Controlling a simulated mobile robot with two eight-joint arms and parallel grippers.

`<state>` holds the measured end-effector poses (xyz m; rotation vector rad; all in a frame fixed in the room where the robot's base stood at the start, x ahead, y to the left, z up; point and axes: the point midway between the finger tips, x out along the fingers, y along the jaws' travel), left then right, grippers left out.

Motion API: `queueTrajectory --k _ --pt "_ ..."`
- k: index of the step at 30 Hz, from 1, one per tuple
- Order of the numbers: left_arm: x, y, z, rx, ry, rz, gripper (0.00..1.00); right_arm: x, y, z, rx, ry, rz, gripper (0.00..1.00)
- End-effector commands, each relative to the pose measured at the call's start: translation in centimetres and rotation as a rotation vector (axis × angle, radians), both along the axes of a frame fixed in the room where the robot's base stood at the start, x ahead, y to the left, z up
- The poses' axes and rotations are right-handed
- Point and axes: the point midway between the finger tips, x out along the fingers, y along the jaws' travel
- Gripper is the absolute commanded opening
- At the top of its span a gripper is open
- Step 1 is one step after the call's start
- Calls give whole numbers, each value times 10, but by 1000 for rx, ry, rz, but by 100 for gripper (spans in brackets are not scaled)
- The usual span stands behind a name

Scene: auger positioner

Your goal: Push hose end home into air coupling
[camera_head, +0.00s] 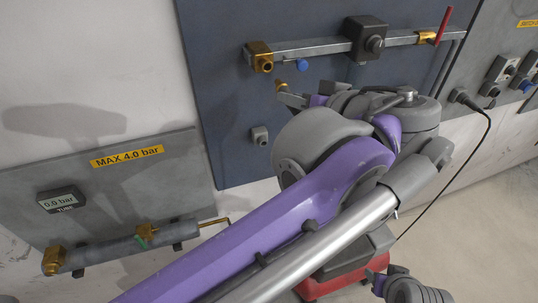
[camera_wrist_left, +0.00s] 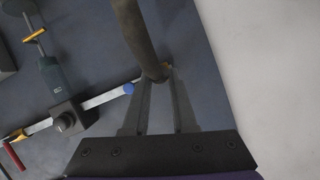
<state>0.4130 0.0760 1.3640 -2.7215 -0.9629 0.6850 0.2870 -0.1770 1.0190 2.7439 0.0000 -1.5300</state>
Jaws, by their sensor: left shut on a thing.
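My left gripper (camera_head: 284,92) is in front of the blue panel, just below the left end of the metal rail. A small brass hose end (camera_head: 280,85) shows at its fingertips. In the left wrist view, the fingers (camera_wrist_left: 163,80) are shut on a dark, thick hose (camera_wrist_left: 136,32), which runs up out of the picture. The brass air coupling (camera_head: 262,57) sits at the rail's left end, above and left of the hose end. A gap shows between them in the head view. In the wrist view the hose and fingertips hide most of the brass behind them.
A blue knob (camera_head: 302,66) sits just under the rail (camera_head: 310,47), close to my fingers. A dark block (camera_head: 365,38) and a red lever (camera_head: 444,24) are farther right. A grey panel (camera_head: 110,185) with a 0.0 bar gauge (camera_head: 61,200) stands lower left.

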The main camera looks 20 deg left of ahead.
Motion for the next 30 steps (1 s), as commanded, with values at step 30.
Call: queueTrajectory --k 30 --pt "33 22 7 -32 47 2 0 0 0 0 0 0 0 50"
